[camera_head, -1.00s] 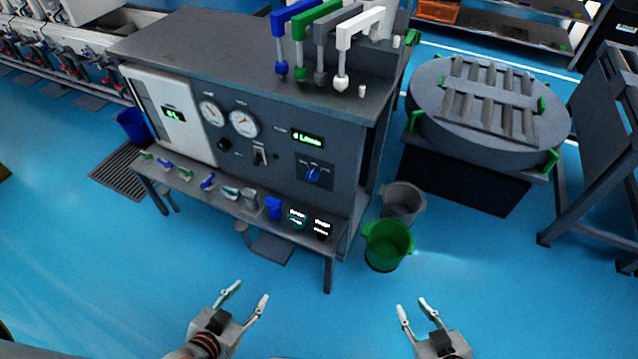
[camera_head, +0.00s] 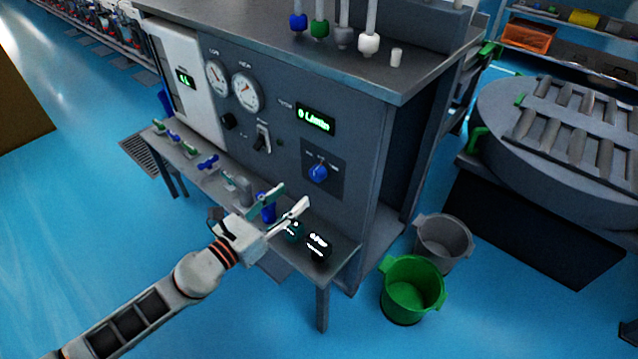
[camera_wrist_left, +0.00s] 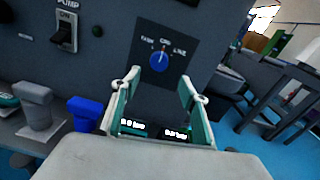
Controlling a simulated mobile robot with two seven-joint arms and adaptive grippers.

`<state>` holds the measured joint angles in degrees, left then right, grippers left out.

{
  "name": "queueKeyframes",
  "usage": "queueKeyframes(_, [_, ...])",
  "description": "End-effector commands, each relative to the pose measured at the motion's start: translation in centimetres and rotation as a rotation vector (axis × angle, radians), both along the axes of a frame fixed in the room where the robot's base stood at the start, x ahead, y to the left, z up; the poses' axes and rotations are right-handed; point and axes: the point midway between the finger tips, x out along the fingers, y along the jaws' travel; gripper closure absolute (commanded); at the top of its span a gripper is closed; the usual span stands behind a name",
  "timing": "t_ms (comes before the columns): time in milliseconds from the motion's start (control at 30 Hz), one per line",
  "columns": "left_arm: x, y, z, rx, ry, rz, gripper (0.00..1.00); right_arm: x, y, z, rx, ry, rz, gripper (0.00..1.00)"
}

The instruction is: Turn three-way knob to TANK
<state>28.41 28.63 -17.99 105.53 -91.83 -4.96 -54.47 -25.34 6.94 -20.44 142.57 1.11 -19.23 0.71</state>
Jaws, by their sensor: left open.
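The three-way knob (camera_head: 318,173) is a round blue dial on a dark square plate on the front panel of the grey test bench. In the left wrist view the knob (camera_wrist_left: 159,62) shows under the labels TANK at left, a middle one that looks like OFF, and LINE at right. Its pointer looks about upright, toward the middle label. My left gripper (camera_head: 291,197) is open and empty, in front of the bench shelf, below and left of the knob. In the left wrist view its fingers (camera_wrist_left: 165,85) spread to either side below the knob, not touching it. My right gripper is out of view.
A shelf (camera_head: 345,249) with small valves and two lit black displays juts out below the panel. A pump switch (camera_head: 262,138) and two gauges sit left of the knob. Green (camera_head: 411,290) and grey (camera_head: 443,243) buckets stand on the floor at right.

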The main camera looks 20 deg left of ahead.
Motion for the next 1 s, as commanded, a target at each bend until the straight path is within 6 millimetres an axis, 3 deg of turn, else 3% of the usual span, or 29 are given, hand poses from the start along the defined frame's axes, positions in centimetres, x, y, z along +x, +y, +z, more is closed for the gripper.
queueKeyframes(33, [0.3, 0.1, -1.1, 0.050, -0.009, -0.007, 0.56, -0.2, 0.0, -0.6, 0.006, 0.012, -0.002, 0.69])
queueKeyframes(333, [3.4, -0.8, 0.2, 0.118, -0.056, -0.015, 0.56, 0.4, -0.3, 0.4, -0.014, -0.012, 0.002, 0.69])
queueKeyframes(600, [7.0, -2.1, -0.1, 0.116, -0.050, -0.015, 0.56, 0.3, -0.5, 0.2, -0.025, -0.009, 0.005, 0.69])
queueKeyframes(1000, [8.3, -2.6, -0.2, 0.115, -0.048, -0.016, 0.56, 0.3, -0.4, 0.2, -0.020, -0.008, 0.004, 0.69])
